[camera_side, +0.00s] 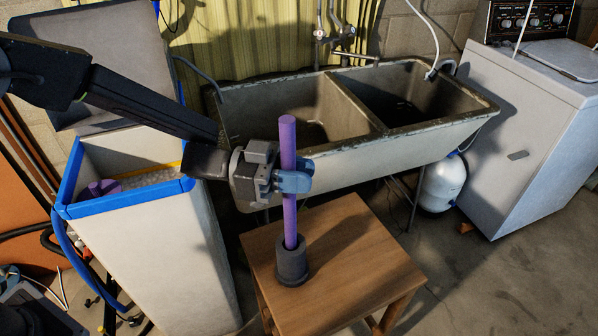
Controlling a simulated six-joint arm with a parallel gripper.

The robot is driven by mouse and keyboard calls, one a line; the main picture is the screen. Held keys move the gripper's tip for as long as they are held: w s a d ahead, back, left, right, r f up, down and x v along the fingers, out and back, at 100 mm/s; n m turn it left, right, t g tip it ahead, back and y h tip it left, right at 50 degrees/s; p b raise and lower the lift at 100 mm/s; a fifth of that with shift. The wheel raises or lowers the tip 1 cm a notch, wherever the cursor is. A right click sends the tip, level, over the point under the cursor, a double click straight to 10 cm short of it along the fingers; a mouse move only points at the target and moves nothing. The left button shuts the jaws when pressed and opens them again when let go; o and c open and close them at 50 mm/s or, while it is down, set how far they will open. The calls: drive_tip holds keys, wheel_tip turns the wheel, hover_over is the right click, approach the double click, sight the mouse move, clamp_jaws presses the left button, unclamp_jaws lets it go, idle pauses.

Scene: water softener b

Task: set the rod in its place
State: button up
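A long purple rod (288,145) stands almost upright above the wooden stool. Its lower end meets the open top of a dark grey cylindrical holder (292,267) on the stool and appears to be inside it; how deep I cannot tell. My gripper (292,181), with blue fingers, reaches in from the left and is closed around the rod at about mid-height. The rod's upper part sticks up above the fingers. An open white softener tank (150,255) with a blue rim stands at the left. A purple round part (103,188) shows inside it.
The wooden stool (365,262) has bare top around the holder. A grey double sink (400,140) stands close behind my gripper. A washing machine (540,130) and a white bottle (443,183) are at the right. The tank's raised lid (110,50) stands behind the tank.

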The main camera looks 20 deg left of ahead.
drive_tip(key=o, duration=0.5)
drive_tip(key=shift+o, duration=0.2)
drive_tip(key=shift+a, duration=0.1)
drive_tip(key=v, duration=1.4)
drive_tip(key=w+a+r+n+t+y, duration=0.5)
drive_tip(key=a+r+n+t+y, duration=0.15)
drive_tip(key=t+y, duration=0.25)
drive_tip(key=s+a+r+n+y, duration=0.3)
drive_tip(key=s+a+n+y, duration=0.15)
drive_tip(key=a+y, duration=0.2)
drive_tip(key=s+f+n+g+y, duration=0.2)
drive_tip(key=s+g, duration=0.5)
drive_tip(key=s, duration=1.1)
drive_tip(key=shift+s+f+n+g, duration=0.4)
drive_tip(key=shift+f+n, duration=0.15)
drive_tip(key=shift+n, duration=0.55)
